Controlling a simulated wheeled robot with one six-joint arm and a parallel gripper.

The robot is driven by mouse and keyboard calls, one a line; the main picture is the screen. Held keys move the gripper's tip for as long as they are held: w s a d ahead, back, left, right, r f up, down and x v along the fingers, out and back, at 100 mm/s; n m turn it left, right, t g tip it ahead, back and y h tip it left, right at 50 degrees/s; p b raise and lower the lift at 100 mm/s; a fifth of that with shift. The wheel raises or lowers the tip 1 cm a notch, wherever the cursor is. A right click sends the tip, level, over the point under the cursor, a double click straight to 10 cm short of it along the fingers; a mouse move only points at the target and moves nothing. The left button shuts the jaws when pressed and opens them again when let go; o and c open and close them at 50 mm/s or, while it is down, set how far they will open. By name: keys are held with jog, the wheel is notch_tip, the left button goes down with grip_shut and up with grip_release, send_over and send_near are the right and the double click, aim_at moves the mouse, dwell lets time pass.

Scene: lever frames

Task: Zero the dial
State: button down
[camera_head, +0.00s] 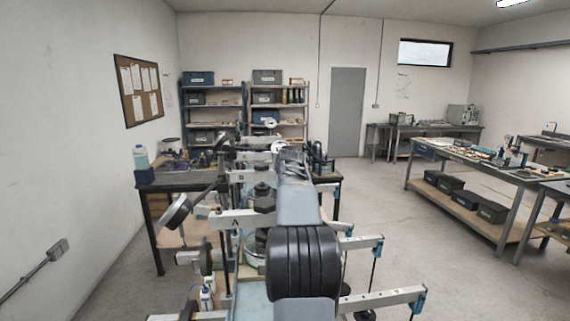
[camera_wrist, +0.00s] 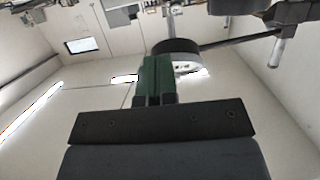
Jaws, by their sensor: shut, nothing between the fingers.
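My gripper (camera_wrist: 158,62) shows in the wrist view as two green fingers pressed together, empty. A round dark-rimmed thing with a pale face (camera_wrist: 188,68), which looks like a dial, is just behind and right of the fingertips. I cannot tell whether they touch it, and its reading is not legible. In the head view my arm runs up the middle and hides part of the lever frames. A frame bar marked A (camera_head: 235,222) lies left of my arm.
Hanging rods and pale lever bars (camera_head: 382,299) stand close on the right of my arm. A dark-topped bench (camera_head: 165,180) is behind at left. Shelves stand at the back wall. A long workbench (camera_head: 470,163) is at right, with open floor (camera_head: 385,200) before it.

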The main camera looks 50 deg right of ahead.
jog(key=shift+s+a+r, duration=0.7)
jog(key=shift+s+r, duration=0.05)
jog(key=shift+r, duration=0.2)
jog(key=shift+s+a+r, duration=0.65)
jog(key=shift+s+r, duration=0.05)
jog(key=shift+r, duration=0.2)
